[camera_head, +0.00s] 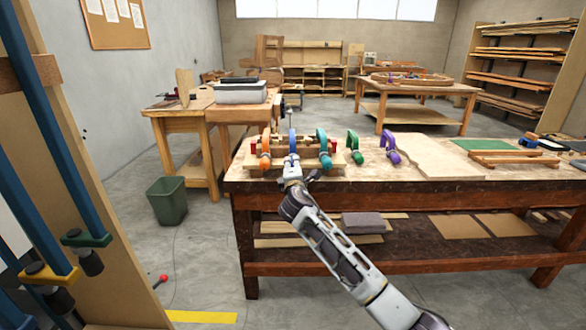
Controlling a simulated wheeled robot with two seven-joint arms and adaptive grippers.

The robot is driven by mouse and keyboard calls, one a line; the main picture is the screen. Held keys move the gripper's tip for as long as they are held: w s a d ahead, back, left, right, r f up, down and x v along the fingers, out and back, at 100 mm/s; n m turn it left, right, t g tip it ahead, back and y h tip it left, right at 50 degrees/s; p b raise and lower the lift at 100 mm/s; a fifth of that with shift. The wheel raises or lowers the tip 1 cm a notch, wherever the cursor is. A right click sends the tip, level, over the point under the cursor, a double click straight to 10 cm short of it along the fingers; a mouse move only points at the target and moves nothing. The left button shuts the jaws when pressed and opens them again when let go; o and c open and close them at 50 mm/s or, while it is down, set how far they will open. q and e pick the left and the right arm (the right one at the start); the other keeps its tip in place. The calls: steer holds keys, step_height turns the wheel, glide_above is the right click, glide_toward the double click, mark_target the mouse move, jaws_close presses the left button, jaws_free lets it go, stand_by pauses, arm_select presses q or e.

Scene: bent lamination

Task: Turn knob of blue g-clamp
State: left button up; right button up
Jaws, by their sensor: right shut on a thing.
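The blue g-clamp (292,140) stands upright on the wooden lamination form (277,169) at the left end of the workbench. An orange g-clamp (265,148) is on its left and a teal g-clamp (323,143) on its right. My right gripper (292,159) reaches in from the lower right and is at the lower part of the blue clamp, shut on its knob. The knob is mostly hidden by the gripper. My left gripper is out of view.
The workbench (440,172) also carries a green g-clamp (354,146) and a purple g-clamp (390,149) to the right of the form. Thin boards (436,157) lie farther right. A green bin (167,200) stands on the floor at left.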

steer(key=shift+f+m, duration=0.1)
steer(key=shift+m, duration=0.9)
steer(key=o, duration=1)
steer(key=shift+o, duration=0.2)
steer(key=shift+s, duration=0.15)
steer(key=s, duration=1.1)
steer(key=shift+s+d, duration=0.2)
steer(key=shift+s, duration=0.15)
